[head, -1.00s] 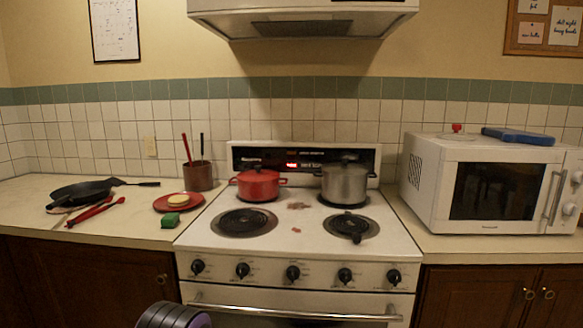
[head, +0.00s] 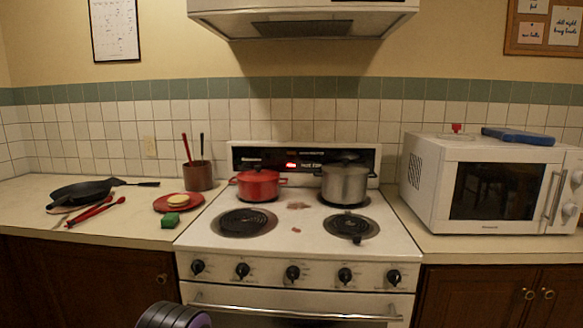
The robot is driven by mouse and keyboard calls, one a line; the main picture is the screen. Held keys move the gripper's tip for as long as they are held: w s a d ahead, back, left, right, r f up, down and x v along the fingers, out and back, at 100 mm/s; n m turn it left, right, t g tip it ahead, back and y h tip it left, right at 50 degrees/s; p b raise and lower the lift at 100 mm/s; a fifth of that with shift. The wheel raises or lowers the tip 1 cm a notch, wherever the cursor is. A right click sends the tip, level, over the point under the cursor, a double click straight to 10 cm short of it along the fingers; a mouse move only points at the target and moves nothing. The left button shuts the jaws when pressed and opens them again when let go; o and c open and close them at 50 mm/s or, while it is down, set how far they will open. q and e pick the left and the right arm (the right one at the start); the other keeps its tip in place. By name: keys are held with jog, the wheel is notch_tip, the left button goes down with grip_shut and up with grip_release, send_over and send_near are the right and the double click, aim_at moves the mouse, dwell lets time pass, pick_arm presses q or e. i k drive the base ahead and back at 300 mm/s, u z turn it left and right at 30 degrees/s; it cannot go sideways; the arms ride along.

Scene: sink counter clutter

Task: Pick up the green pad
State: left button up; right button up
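A small green pad-like block (head: 170,220) lies on the left counter, just in front of the red plate and near the stove's left edge. A second green piece (head: 178,201) sits at the front of the red plate (head: 163,204), close behind the block. They are small, and I cannot tell their exact shapes. Neither of my grippers is in view. Only a dark ribbed part of my own body shows at the bottom edge, well below the counter.
A pale round item (head: 180,193) is on the plate. A brown utensil pot (head: 199,176) stands behind it. A black pan (head: 82,191) and red tongs (head: 95,211) lie left. The stove (head: 298,240) holds a red pot (head: 258,185) and steel pot (head: 345,184). Counter between tongs and block is clear.

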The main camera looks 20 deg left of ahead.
aim_at(170, 220)
jog(key=u, duration=1.3)
